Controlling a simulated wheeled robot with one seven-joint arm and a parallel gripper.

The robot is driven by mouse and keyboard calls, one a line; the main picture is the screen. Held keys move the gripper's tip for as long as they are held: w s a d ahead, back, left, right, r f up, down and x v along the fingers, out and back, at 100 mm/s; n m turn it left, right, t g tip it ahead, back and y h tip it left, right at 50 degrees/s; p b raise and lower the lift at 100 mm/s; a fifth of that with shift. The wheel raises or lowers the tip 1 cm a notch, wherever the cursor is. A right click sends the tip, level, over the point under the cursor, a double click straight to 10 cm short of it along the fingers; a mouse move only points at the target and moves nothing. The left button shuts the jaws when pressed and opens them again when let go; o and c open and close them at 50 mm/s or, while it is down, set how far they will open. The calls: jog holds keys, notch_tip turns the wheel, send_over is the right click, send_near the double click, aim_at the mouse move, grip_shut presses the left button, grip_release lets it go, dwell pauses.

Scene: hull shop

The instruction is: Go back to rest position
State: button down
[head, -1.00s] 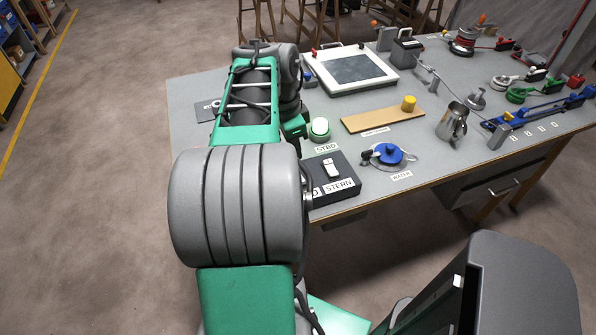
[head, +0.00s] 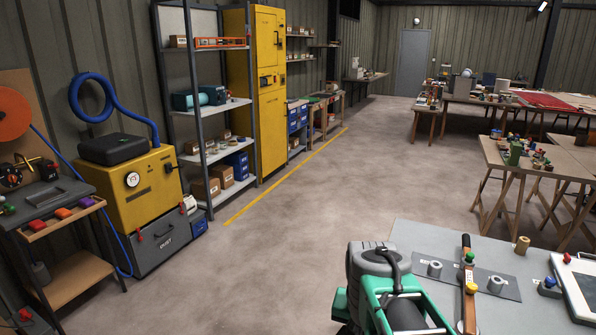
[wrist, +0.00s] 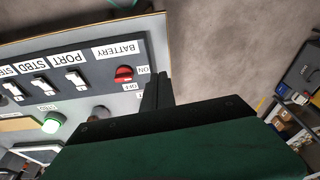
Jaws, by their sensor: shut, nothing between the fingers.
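My gripper (wrist: 158,90) shows in the wrist view as dark fingers held together, with nothing visible between them. They show beside the dark switch panel (wrist: 78,78), near its red rotary knob (wrist: 124,74) marked ON and OFF. I cannot tell the gap between fingers and panel. The knob is under the BATTERY label, with PORT and STBD switches to its left. In the head view my green and grey arm is at the bottom centre, over the grey bench (head: 440,240). My gripper is out of that view.
A lit white button with a green rim (wrist: 52,124) is near the panel. In the head view, a yellow dust machine (head: 140,195), shelving (head: 225,105) and a yellow cabinet (head: 268,90) line the left. Trestle tables (head: 535,160) stand at the right. The middle floor is open.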

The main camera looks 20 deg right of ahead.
jog(key=s+a+f+n+t+y, duration=0.1)
jog(key=a+n, duration=0.7)
jog(key=a, duration=0.4)
jog(key=shift+s+a+f, duration=0.2)
jog(key=shift+a+f, duration=0.1)
jog(key=shift+a, duration=0.05)
